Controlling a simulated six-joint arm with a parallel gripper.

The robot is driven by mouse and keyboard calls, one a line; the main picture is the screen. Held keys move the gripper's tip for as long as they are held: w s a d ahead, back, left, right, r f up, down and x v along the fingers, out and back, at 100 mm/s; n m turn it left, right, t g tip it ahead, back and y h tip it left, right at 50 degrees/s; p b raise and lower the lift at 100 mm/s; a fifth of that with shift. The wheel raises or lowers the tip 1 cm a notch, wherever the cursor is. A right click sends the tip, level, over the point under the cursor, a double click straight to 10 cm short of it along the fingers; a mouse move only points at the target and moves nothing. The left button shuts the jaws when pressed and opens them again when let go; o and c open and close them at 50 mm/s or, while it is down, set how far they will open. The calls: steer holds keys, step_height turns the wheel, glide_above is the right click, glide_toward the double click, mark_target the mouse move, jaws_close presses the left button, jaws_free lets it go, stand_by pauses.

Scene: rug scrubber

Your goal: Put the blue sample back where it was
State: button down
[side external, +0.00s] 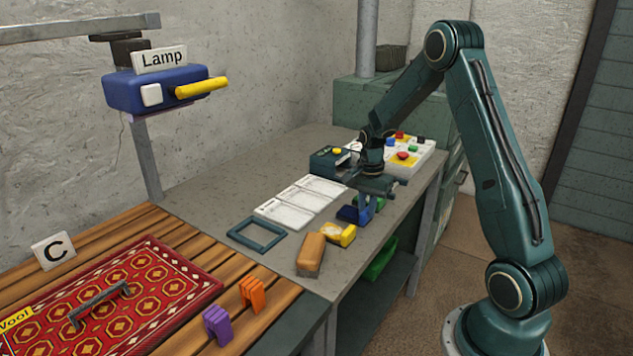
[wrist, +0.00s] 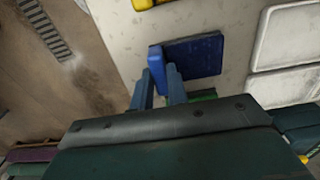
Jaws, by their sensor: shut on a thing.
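The blue sample (side external: 347,214) is a dark blue square pad with an upright tab, in the row between the yellow sample (side external: 338,235) and the green sample (side external: 378,203). It also shows in the wrist view (wrist: 197,57), flat against the pale bench top. My gripper (side external: 366,210) points down over the row and is shut on the blue sample's tab, whose top shows between the fingers in the wrist view. The fingers hide part of the sample. I cannot tell whether the pad rests on the bench or hangs just above it.
White cards (side external: 299,199) lie in a row behind the samples. An empty dark frame (side external: 257,234) and a brown block (side external: 311,254) are nearer the camera. A button panel (side external: 408,155) stands behind my gripper. A patterned rug (side external: 150,285) covers the slatted table at left.

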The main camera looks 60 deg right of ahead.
steer(key=shift+f, duration=0.35)
steer(key=c, duration=1.4)
jaws_free()
steer(key=shift+r, duration=0.15)
step_height(320, 180, up, 12)
steer(key=shift+r, duration=0.1)
